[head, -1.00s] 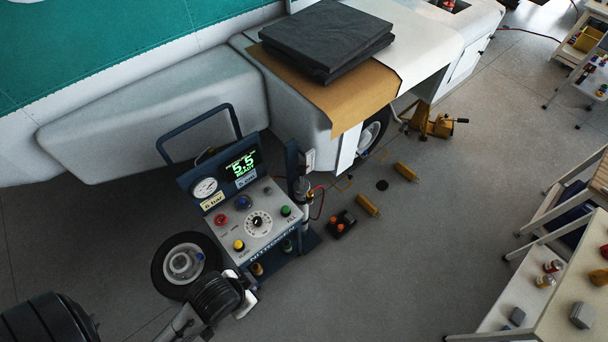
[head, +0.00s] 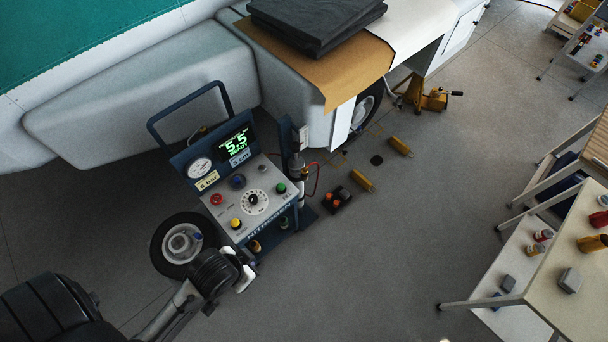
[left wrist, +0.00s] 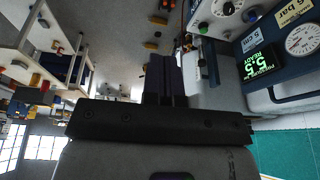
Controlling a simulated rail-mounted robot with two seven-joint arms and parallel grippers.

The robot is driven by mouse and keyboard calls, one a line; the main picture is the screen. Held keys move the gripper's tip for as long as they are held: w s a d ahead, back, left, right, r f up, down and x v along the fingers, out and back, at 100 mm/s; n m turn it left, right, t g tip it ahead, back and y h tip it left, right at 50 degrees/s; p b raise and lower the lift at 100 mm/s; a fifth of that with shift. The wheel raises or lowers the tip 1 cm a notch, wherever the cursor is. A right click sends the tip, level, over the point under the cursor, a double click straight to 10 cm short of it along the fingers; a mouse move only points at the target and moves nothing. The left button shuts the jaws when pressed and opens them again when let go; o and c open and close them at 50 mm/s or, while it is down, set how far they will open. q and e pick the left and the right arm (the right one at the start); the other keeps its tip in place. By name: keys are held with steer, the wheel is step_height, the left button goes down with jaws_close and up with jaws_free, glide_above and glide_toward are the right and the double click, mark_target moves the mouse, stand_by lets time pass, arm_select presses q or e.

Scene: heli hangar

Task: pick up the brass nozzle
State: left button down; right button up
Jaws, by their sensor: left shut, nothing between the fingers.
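I cannot single out the brass nozzle with certainty. A brass-coloured piece (head: 592,243) lies on the table at the right edge of the head view, partly cut off. A small orange-brown piece (head: 254,247) sits low on the nitrogen cart (head: 262,213); both are too small to identify. My left gripper (head: 245,277) is beside the cart's lower front, near its wheel. In the left wrist view, the dark fingers of my left gripper (left wrist: 166,62) are together and empty. My right gripper is not in view.
The cart's wheel (head: 184,246) is close to my left arm. Yellow chocks (head: 363,181) and a black box with orange knobs (head: 337,199) lie on the floor. A yellow jack (head: 425,97) stands behind. Floor between the cart and the right table (head: 545,300) is clear.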

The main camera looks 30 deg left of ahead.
arm_select(q)
steer(key=c, duration=1.8)
jaws_free()
steer(key=shift+c, duration=0.2)
steer(key=o, duration=1.2)
steer(key=shift+f, duration=0.1)
